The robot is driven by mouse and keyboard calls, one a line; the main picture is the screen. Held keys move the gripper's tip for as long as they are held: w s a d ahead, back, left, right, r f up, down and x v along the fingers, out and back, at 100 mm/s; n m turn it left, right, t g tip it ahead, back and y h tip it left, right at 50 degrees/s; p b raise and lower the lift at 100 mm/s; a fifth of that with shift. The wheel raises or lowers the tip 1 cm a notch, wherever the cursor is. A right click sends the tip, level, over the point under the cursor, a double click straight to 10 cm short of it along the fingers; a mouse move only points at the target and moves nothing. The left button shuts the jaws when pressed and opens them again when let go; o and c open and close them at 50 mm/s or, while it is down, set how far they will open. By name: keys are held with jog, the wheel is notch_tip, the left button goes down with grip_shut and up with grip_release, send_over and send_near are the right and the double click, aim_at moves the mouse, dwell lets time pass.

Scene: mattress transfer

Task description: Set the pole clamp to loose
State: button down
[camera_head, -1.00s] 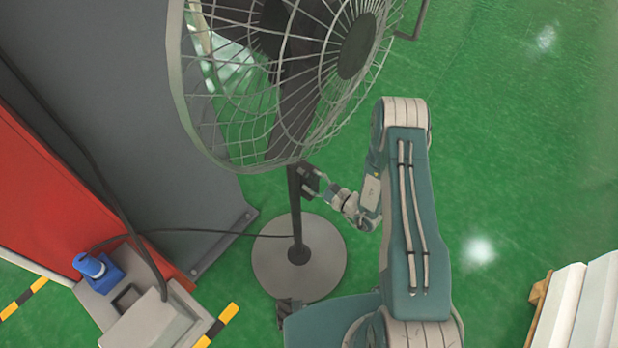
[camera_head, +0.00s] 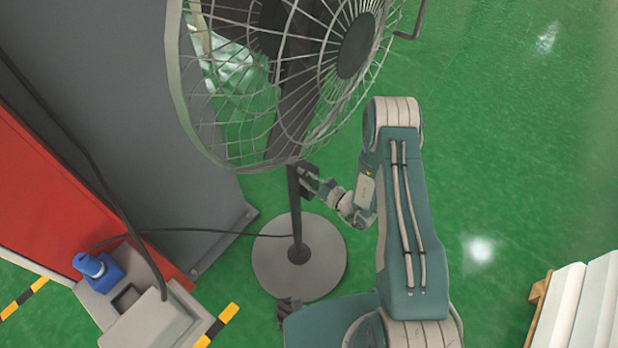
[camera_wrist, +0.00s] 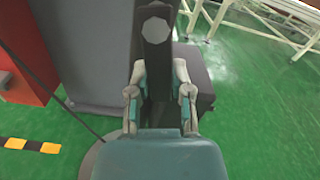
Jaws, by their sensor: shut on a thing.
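The dark pole (camera_head: 297,222) of a standing fan (camera_head: 285,90) rises upright from a round grey base (camera_head: 325,262). The small dark pole clamp (camera_head: 309,179) sits on the pole just below the fan cage. My gripper (camera_head: 320,186) reaches it from the right and is shut on it. In the wrist view my gripper (camera_wrist: 158,82) has one finger on each side of a dark upright part of the clamp (camera_wrist: 157,62). A pale eight-sided face (camera_wrist: 156,31) shows above the fingers. The clamp's setting cannot be read.
A grey panel (camera_head: 130,110) and a red cabinet (camera_head: 60,190) stand at the left. White slabs (camera_head: 580,305) are at lower right. Green floor at the right is clear.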

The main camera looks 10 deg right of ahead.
jog(key=shift+s+a+m, duration=0.2)
jog(key=shift+a+m, duration=0.05)
jog(key=shift+m, duration=0.55)
jog(key=shift+s+a+m, duration=0.15)
jog(key=shift+a+m, duration=0.05)
jog(key=shift+m, duration=0.6)
jog(key=c, duration=0.5)
grip_release()
jog(key=v, duration=1.2)
